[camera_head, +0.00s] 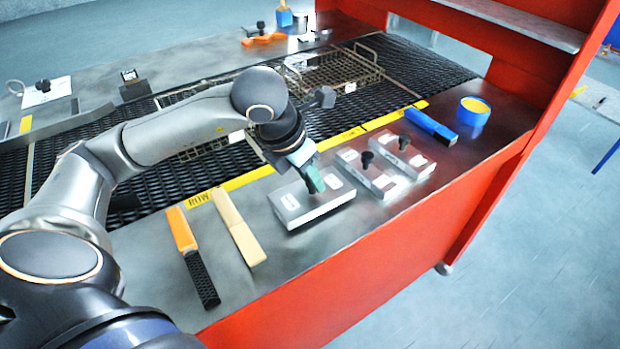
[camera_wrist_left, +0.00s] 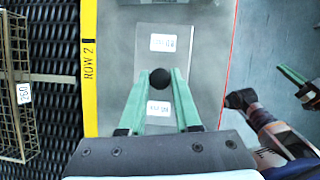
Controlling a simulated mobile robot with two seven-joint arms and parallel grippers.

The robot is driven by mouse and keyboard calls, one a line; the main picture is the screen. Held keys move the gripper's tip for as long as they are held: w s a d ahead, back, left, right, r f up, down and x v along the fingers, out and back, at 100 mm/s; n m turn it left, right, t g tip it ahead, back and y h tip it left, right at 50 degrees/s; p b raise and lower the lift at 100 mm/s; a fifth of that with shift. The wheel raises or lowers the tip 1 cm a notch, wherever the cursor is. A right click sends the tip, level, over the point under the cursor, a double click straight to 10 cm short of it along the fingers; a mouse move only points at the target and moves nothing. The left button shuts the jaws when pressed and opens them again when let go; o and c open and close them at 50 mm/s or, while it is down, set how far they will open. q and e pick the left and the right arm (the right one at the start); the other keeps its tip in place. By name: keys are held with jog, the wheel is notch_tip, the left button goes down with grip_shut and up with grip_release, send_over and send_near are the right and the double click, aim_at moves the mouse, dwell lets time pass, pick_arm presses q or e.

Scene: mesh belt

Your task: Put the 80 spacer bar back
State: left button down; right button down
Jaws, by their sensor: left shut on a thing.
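My left gripper (camera_head: 311,177), with green fingers, is shut on the dark knob of a pale grey spacer bar (camera_head: 313,212). In the left wrist view the round black knob (camera_wrist_left: 160,79) sits between the fingertips, and the bar (camera_wrist_left: 178,66) carries two white labels, too blurred to read surely. The bar is level, at the worktop; I cannot tell whether it touches it. Two more spacer bars (camera_head: 362,175) (camera_head: 408,160) with black knobs lie to its right. Green finger parts, apparently of my right gripper (camera_wrist_left: 298,84), show at the right edge of the left wrist view; their opening is unclear.
An orange-handled tool (camera_head: 182,230) and a cream bar (camera_head: 238,228) lie left of the held bar. A blue bar (camera_head: 431,128) and a blue pot (camera_head: 473,113) stand right. Behind are the yellow row strip (camera_head: 345,136) and black mesh belt (camera_head: 385,85) with wire baskets.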

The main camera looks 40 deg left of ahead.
pick_arm(q)
jog(key=shift+f, duration=0.6)
jog(key=c, duration=0.6)
grip_release()
jog(key=v, duration=1.2)
jog(key=shift+p, duration=0.4)
jog(key=shift+s, duration=0.1)
